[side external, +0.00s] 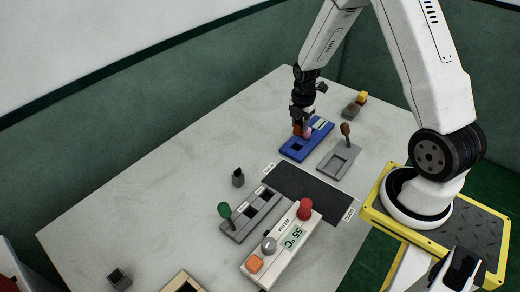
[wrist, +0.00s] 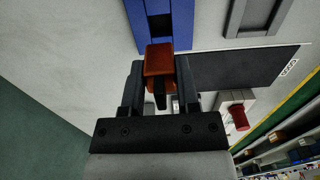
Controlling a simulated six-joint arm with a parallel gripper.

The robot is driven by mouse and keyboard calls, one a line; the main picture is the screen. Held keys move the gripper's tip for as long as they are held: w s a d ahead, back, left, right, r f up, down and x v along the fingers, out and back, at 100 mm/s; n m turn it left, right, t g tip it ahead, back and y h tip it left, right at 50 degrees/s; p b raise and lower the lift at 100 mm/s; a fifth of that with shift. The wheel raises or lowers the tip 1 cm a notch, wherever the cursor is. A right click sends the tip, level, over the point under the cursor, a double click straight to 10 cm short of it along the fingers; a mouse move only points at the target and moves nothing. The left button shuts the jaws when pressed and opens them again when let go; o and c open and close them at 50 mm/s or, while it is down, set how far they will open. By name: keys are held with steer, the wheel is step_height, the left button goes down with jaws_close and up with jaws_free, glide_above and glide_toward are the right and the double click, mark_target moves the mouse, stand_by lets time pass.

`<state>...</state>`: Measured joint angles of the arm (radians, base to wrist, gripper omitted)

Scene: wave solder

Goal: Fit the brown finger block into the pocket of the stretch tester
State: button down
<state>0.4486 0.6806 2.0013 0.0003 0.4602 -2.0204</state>
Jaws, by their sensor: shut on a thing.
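My gripper (side external: 301,115) is shut on the brown finger block (wrist: 159,58), a reddish-brown piece held between the fingertips in the wrist view. The block also shows as a small patch (side external: 297,130) in the side view, over the blue fixture. The blue fixture (side external: 291,153), which looks like the stretch tester, lies flat with a dark square pocket (side external: 296,146) and a pale panel at its far end. A small pink part (side external: 308,133) shows beside the block. In the wrist view the blue fixture (wrist: 183,22) lies beyond the block. I cannot tell whether block and fixture touch.
A grey fixture with a brown-knobbed lever (side external: 345,130) stands just right of the blue one. A dark mat (side external: 312,192), a grey slotted rack (side external: 250,215) and a control box (side external: 282,245) with a red button are nearer. The table's left side is largely clear.

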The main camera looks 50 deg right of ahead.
mark_target(299, 136)
steer(key=shift+f, duration=0.15)
steer(key=shift+f, duration=2.45)
steer(key=shift+f, duration=1.05)
stand_by(0.5)
steer(key=shift+c, duration=1.3)
jaws_free()
steer(key=shift+r, duration=0.15)
steer(key=shift+r, duration=3.8)
